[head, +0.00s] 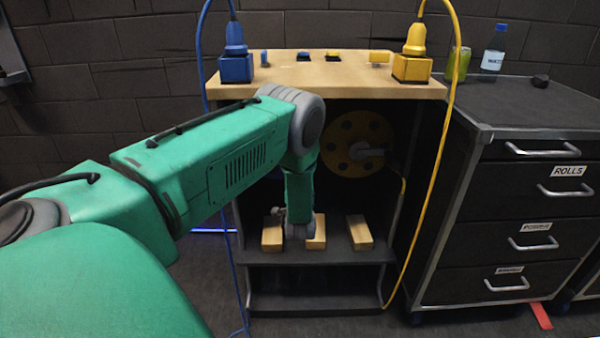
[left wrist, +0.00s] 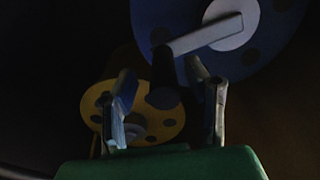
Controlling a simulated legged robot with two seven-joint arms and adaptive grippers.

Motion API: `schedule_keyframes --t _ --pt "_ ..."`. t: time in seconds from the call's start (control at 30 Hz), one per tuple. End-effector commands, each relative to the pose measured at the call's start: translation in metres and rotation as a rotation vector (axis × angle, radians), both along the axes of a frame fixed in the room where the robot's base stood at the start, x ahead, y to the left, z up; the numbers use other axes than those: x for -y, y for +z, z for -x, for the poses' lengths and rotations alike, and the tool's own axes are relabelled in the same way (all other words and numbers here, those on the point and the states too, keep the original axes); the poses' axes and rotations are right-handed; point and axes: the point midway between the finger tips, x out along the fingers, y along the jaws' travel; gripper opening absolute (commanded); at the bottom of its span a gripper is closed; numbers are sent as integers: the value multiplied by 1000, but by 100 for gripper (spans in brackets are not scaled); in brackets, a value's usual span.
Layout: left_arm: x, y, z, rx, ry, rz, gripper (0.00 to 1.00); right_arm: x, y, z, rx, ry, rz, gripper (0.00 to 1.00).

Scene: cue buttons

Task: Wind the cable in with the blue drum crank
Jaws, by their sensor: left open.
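The blue drum (left wrist: 280,35) fills the upper right of the left wrist view. Its crank has a pale grey arm (left wrist: 205,37) and a dark handle (left wrist: 163,75). My left gripper (left wrist: 160,80) is open, with one finger on each side of the handle; I cannot tell whether they touch it. In the head view my green left arm reaches into the cabinet and hides the blue drum and the gripper's fingers. The blue cable (head: 199,40) runs from the blue plug (head: 235,40) down the cabinet's left side to the floor. My right gripper is in neither view.
A yellow drum (head: 350,130) with a crank stands in the cabinet (head: 330,90). A yellow cable (head: 440,150) hangs at the right. Wooden blocks (head: 359,232) lie on the lower shelf. A dark drawer unit (head: 520,190) stands close on the right.

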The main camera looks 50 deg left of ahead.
Motion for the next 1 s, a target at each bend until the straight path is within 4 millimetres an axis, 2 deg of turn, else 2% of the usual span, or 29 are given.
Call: schedule_keyframes --t 0.2,0.4,0.6,0.9,1.0 --pt "38 -1 30 -4 -4 2 43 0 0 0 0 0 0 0" --pt "64 -3 53 -5 -4 4 43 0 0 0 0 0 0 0" --pt "74 -3 62 -2 -2 4 43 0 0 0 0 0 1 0" --pt "75 -3 62 -2 -3 4 43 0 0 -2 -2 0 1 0" --pt "81 -6 61 -1 -16 14 43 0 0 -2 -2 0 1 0"
